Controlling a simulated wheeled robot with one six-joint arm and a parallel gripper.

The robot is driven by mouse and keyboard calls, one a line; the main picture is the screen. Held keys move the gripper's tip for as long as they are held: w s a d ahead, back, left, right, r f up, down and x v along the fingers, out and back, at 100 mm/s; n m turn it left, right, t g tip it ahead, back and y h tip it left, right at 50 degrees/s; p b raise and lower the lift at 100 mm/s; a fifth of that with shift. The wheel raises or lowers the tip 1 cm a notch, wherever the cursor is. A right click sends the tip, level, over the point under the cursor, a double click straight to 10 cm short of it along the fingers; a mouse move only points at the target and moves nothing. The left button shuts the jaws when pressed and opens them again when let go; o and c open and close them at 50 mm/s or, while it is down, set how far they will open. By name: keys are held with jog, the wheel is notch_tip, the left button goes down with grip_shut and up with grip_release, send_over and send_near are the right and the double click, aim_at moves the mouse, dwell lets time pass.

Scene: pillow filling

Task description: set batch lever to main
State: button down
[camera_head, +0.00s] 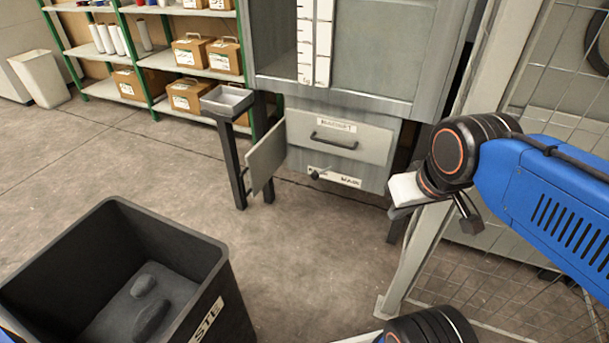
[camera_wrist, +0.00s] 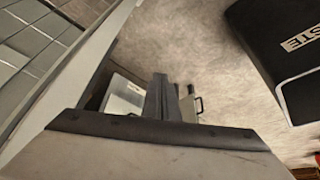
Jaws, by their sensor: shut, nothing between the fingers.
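The batch lever (camera_head: 318,174) is a small dark lever with a knob on the grey machine's lower front, under the drawer (camera_head: 338,138). A white label strip lies behind it; the right label (camera_head: 350,181) seems to read MAIN, and the left one is partly hidden by the lever. The knob sits left of the MAIN label. My gripper shows in the wrist view, its dark fingers (camera_wrist: 158,88) together and empty. In the head view my wrist is right of the drawer, apart from the lever. The lever is not clear in the wrist view.
An open door panel (camera_head: 266,155) stands out left of the drawer. A small metal tray (camera_head: 227,101) is on a post beside it. A black waste bin (camera_head: 215,300) stands front left. A mesh fence (camera_head: 480,275) is at right. The floor before the machine is clear.

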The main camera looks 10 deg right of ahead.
jog(key=w+d+f+n+g+h, duration=0.15)
jog(key=w+f+h, duration=0.25)
jog(key=w, duration=0.7)
jog(key=w+d+f+n+h, duration=0.2)
jog(key=w+f+h, duration=0.2)
jog(key=w, duration=0.7)
jog(key=w+d+f+n+g+h, duration=0.1)
jog(key=w+f+h, duration=0.3)
jog(key=w, duration=0.7)
jog(key=w+a+f+n+t+h, duration=0.1)
jog(key=w+a+f+n+t, duration=0.4)
jog(key=w+a+f, duration=0.5)
jog(key=w+a+f+n+t+y, duration=0.1)
jog(key=w+a+f+n+t, duration=0.1)
jog(key=f, duration=0.6)
jog(key=w+a+f+n+t+y, duration=0.1)
jog(key=w+a+f+t, duration=0.3)
jog(key=f, duration=0.5)
jog(key=w+a+n, duration=0.1)
jog(key=w+a, duration=0.1)
jog(key=a, duration=0.1)
jog(key=shift+a+y, duration=0.3)
jog(key=shift+a, duration=0.05)
